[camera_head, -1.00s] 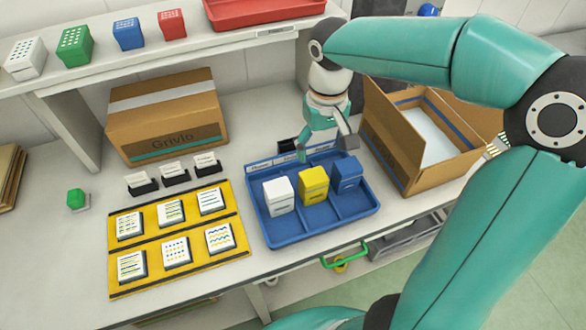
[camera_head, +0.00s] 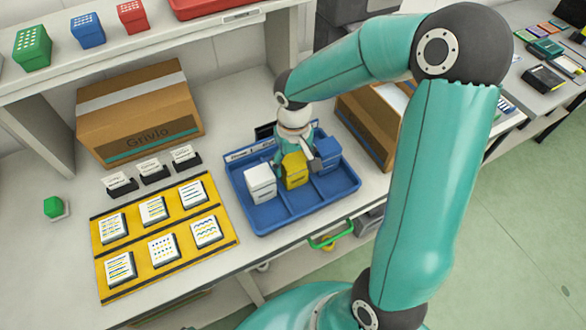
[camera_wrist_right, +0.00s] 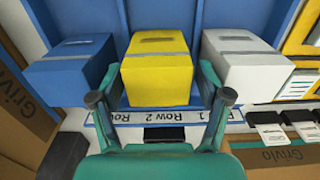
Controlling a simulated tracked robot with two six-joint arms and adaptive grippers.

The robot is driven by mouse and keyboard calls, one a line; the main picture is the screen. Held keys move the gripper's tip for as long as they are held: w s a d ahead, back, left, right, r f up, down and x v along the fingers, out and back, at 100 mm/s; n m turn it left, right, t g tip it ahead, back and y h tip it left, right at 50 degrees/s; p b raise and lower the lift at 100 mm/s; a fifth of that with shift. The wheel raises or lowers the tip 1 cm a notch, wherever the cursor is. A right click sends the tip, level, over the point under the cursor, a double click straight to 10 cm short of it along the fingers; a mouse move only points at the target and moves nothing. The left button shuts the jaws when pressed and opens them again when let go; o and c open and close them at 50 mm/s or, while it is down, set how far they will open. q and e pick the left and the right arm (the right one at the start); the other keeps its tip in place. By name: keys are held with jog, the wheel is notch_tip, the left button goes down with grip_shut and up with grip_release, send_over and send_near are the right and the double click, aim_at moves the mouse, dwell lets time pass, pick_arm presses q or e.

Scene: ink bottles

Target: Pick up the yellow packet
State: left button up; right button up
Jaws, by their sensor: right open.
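The yellow packet (camera_head: 294,172) stands in the middle compartment of the blue tray (camera_head: 262,225), between a white packet (camera_head: 260,182) and a blue packet (camera_head: 328,155). My right gripper (camera_head: 296,161) is over the yellow packet, its upper part partly hidden by the gripper. In the right wrist view the yellow packet (camera_wrist_right: 158,68) lies between the two open fingers of the gripper (camera_wrist_right: 160,98). The fingertips are beside its near end; I cannot tell whether they touch it. The blue packet (camera_wrist_right: 70,72) and white packet (camera_wrist_right: 245,65) flank it closely. My left gripper is not in view.
A closed cardboard box (camera_head: 140,115) stands behind left, an open one (camera_head: 375,120) right of the tray. A yellow board (camera_head: 128,245) with several white cards lies left of the tray. Small packets stand on the shelf. A green-topped button (camera_head: 54,206) is at far left.

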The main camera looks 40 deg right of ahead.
notch_tip(320, 180, down, 4)
jog(key=shift+w+d+f+p, duration=0.1)
jog(key=shift+w+f+p, duration=0.05)
jog(key=shift+p, duration=0.15)
jog(key=shift+c, duration=0.3)
jog(key=c, duration=0.8)
